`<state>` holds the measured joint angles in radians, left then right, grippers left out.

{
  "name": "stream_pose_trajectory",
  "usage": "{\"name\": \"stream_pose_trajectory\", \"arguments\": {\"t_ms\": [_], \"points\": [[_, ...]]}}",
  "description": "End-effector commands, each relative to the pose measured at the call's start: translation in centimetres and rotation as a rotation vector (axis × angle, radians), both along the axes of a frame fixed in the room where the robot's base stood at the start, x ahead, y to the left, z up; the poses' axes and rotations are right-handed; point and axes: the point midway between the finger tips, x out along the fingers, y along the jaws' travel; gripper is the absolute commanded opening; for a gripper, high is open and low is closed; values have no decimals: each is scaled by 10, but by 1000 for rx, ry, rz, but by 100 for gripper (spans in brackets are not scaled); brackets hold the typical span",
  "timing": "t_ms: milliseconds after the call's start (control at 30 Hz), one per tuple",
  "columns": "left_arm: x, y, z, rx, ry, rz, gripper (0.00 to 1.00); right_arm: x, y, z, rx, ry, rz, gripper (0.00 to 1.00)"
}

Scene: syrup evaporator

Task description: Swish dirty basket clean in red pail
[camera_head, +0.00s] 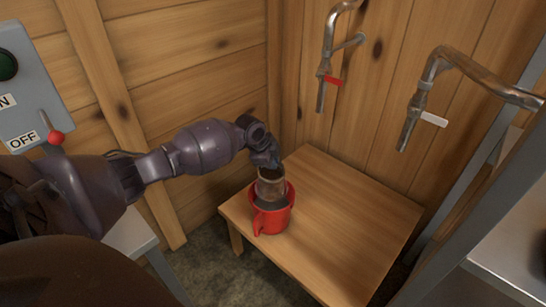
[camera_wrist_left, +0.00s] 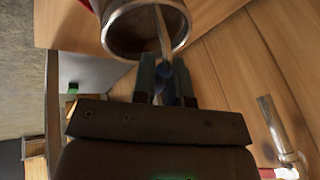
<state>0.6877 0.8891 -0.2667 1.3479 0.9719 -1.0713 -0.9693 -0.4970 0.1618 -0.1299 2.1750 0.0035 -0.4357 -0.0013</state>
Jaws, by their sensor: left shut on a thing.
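The red pail (camera_head: 272,221) stands upright near the left corner of the wooden table, its handle hanging at the front. The basket (camera_head: 270,188), a brownish cylinder with a metal rim, is upright with its lower part hidden inside the pail's mouth. My left gripper (camera_head: 272,163) is above the pail and shut on the basket at its top. In the left wrist view the basket (camera_wrist_left: 140,42) shows its open mouth and a thin bar across it, with the left gripper's fingers (camera_wrist_left: 167,72) at that bar. The right gripper is not in view.
The table (camera_head: 345,225) is bare to the right of the pail. Two wall taps, one with a red lever (camera_head: 333,81) and one with a white lever (camera_head: 433,119), hang above it. A grey switch box (camera_head: 30,85) is at left, and a metal frame (camera_head: 480,170) at right.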

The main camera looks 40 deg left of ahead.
Motion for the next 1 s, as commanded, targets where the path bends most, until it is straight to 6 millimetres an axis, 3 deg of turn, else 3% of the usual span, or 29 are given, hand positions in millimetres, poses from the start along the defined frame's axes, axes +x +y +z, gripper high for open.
{"name": "stream_pose_trajectory", "arguments": {"t_ms": [567, 1000], "points": [[0, 0, -50, -1, 3, 0, 0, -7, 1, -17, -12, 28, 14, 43], [-1, 0, -86, 0, 5, 0, 0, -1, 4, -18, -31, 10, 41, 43]]}}
